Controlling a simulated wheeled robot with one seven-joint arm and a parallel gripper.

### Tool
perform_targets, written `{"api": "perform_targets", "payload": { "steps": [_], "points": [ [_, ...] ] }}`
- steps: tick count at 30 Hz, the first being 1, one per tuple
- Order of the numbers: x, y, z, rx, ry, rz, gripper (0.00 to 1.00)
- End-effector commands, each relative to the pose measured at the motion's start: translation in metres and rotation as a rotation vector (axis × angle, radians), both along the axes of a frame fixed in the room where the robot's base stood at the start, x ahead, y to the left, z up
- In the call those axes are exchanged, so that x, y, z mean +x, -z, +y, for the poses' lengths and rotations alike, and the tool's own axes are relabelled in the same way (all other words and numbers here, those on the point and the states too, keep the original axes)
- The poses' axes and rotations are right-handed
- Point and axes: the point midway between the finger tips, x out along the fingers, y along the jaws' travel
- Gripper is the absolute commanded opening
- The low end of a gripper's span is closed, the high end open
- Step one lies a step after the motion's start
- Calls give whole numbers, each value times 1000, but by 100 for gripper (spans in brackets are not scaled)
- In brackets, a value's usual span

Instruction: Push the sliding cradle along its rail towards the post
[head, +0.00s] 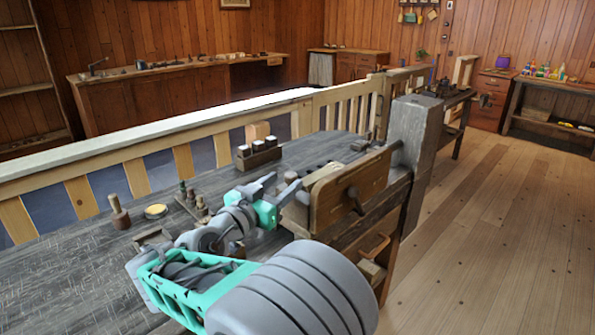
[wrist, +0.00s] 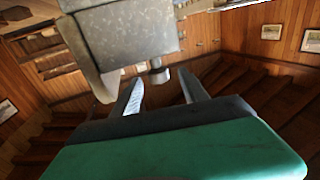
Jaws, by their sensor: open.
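A wooden block with a broad brown front board (head: 362,183), which I take for the sliding cradle, stands at the bench's right edge. A dark knob sticks out of its front. A thick grey weathered post (head: 414,130) rises upright at its far right end. My gripper (head: 276,184) is open, its two fingers apart, at the left end of the block. I cannot tell whether a finger touches it. The fingers also show in the wrist view (wrist: 160,90), with nothing between them. A grey block there (wrist: 125,40) hangs close above them; I cannot tell which part it is.
The dark bench top (head: 70,265) holds a wooden box of white-topped spools (head: 258,157), a mallet-like tool (head: 118,212) and a small round tin (head: 156,211). A slatted railing (head: 180,160) runs behind. The floor (head: 480,220) to the right is clear.

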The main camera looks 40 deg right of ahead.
Motion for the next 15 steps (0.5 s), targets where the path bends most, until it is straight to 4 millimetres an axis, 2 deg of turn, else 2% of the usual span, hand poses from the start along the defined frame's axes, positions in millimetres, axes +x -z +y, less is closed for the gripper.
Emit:
{"api": "perform_targets", "payload": {
  "steps": [1, 2, 7, 9, 15],
  "points": [
    [1, -12, -4, -2, 2, 9, 52],
    [1, -12, -6, -1, 3, 9, 52],
    [2, -10, -18, 5, 2, 11, 52],
    [6, -1, -35, 7, 6, 4, 52],
    [15, 1, -63, 7, 1, 3, 52]
  ]
}}
